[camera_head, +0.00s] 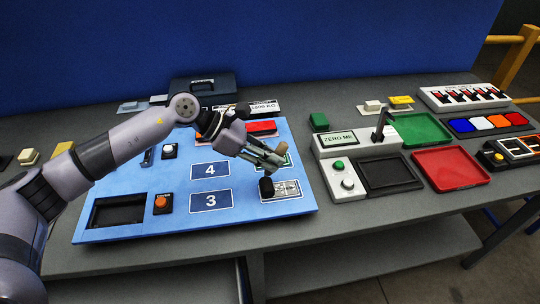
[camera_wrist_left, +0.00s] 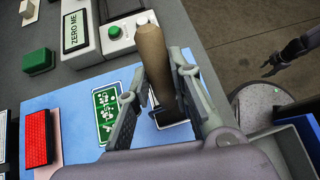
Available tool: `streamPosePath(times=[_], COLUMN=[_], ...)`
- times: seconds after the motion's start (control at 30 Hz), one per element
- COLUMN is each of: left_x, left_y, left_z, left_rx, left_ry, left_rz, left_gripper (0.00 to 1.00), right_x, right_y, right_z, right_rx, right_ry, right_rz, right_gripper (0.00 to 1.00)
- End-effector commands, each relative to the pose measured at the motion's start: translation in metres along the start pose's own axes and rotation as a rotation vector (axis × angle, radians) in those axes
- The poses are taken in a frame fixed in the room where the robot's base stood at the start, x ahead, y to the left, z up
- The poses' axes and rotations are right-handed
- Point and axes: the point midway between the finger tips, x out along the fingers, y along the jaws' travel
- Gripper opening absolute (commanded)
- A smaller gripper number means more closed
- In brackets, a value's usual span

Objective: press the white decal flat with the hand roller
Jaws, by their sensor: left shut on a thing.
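The white decal (camera_head: 288,188) with dark print lies at the right front of the light blue panel (camera_head: 240,226). My left gripper (camera_head: 272,160) is shut on the hand roller, just above and behind the decal in the head view. The roller's black end (camera_head: 266,188) is over the decal's left end; I cannot tell if it touches. In the left wrist view the roller's brown handle (camera_wrist_left: 153,62) stands between the fingers, and the fingers hide most of the decal. My right gripper (camera_wrist_left: 275,66) shows small at the right of that view, and its jaw state is unclear.
Blue labels 4 (camera_head: 210,170) and 3 (camera_head: 211,200) lie left of the decal. A green printed plate (camera_wrist_left: 107,112) lies close to the roller. A white scale box (camera_head: 345,140) with a black tray stands to the right. Bare grey bench runs along the front.

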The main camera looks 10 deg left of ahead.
Motion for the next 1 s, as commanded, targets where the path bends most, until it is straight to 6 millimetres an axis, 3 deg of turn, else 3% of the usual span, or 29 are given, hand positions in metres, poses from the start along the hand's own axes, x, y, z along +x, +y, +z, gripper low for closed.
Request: streamPosePath(times=[1.0], left_x=[-0.0054], left_y=[-0.0012], left_z=[0.0066], left_rx=[-0.002], left_ry=[0.003], left_rz=[-0.002], left_gripper=[0.00], right_x=[-0.0008], right_y=[-0.0001], right_z=[0.0014], right_rx=[0.000], right_ry=[-0.002], right_rz=[0.000], right_gripper=[0.40])
